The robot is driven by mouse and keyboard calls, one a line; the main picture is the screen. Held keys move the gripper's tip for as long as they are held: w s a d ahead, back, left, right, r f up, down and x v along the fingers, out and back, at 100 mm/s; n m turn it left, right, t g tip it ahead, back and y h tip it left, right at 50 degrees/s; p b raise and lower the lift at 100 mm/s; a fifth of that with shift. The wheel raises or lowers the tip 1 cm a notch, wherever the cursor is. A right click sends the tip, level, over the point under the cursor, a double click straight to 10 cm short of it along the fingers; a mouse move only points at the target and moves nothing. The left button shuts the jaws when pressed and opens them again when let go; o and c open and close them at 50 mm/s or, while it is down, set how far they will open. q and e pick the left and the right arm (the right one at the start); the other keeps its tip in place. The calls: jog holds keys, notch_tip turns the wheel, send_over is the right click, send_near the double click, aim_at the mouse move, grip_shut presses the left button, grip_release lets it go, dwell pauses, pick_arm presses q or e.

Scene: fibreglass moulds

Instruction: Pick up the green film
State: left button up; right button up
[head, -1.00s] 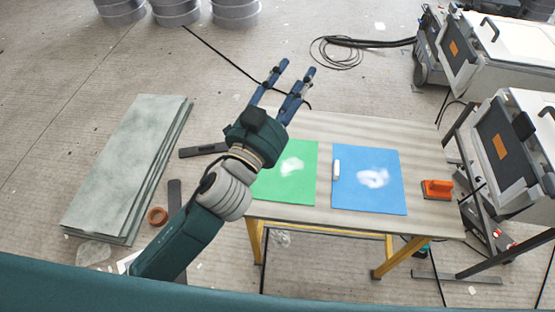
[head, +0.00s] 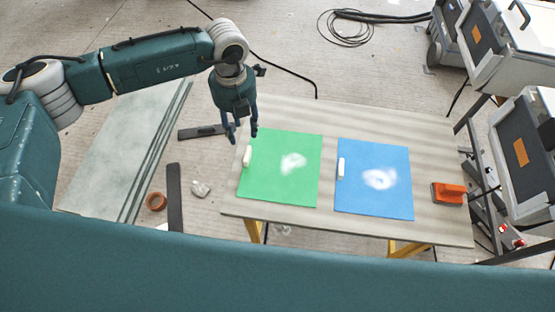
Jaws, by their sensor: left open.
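The green film (head: 279,183) lies flat on the left part of the wooden table, with a pale smudge near its middle. A small white block (head: 247,157), perhaps a handle, sits at its left edge. My left gripper (head: 241,139) is open and empty, fingers pointing down, just above the film's upper left corner and the white block. I cannot tell its exact height above the table. My right gripper is not in view.
A blue film (head: 385,200) with a white block (head: 341,168) lies to the right on the table (head: 445,225). An orange tool (head: 448,193) sits near the right end. Grey-green panels (head: 110,165) are stacked on the floor at left, and wheeled machines (head: 520,140) stand at right.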

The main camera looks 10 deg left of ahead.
pick_arm(q)
jog(key=b, duration=0.2)
send_over(246, 153)
jog(key=f, duration=0.4)
jog(key=shift+w+a+f, duration=0.15)
jog(key=shift+w+f, duration=0.2)
jog(key=shift+f+b, duration=0.3)
jog(key=shift+f, duration=0.1)
jog(key=f, duration=0.1)
jog(key=f+b, duration=0.1)
jog(key=f, duration=0.1)
jog(key=f+b, duration=0.1)
jog(key=shift+s+f, duration=0.35)
jog(key=shift+s, duration=0.05)
jog(key=shift+c, duration=0.2)
jog(key=shift+r, duration=0.1)
grip_shut()
